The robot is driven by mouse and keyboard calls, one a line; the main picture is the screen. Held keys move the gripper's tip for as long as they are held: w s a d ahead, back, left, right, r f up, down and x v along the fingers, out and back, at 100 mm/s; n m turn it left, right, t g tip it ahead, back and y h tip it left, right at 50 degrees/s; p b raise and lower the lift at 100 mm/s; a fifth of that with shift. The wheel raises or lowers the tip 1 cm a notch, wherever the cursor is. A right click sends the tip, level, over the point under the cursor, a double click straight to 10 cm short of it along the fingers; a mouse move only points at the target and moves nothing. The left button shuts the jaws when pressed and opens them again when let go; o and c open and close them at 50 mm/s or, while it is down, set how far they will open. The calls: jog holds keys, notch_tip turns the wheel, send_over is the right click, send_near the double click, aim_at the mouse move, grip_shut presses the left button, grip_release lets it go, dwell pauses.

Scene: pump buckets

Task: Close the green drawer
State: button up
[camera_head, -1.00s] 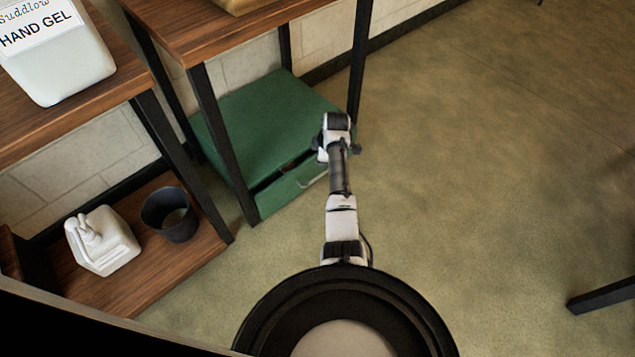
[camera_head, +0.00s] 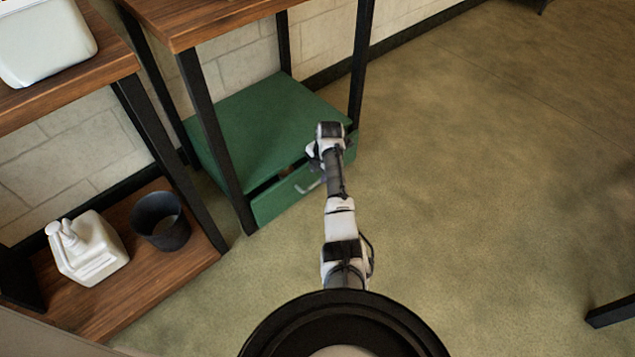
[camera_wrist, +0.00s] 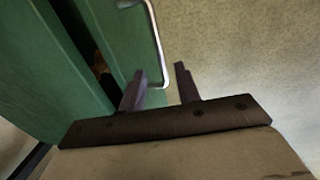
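The green drawer (camera_head: 272,201) is the front of a low green cabinet (camera_head: 250,125) under a wooden table. It stands a little open, with a dark gap behind its front. Its silver handle (camera_head: 308,187) is on the front face. In the wrist view the drawer front (camera_wrist: 112,42) and its handle (camera_wrist: 157,38) are at the upper left, with the dark gap beside them.
Black table legs (camera_head: 215,140) stand beside the cabinet. At left, a low wooden shelf (camera_head: 150,275) holds a white pump bottle (camera_head: 90,250) and a dark bucket (camera_head: 160,220). The floor (camera_head: 470,180) to the right is open, with a dark leg (camera_head: 612,312) at the right edge.

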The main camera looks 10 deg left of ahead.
aim_at(317, 183)
jog(key=f, duration=0.1)
jog(key=f+b, duration=0.1)
jog(key=f, duration=0.3)
jog(key=shift+w+a, duration=0.3)
jog(key=shift+a, duration=0.1)
grip_shut()
jog(key=shift+b, duration=0.35)
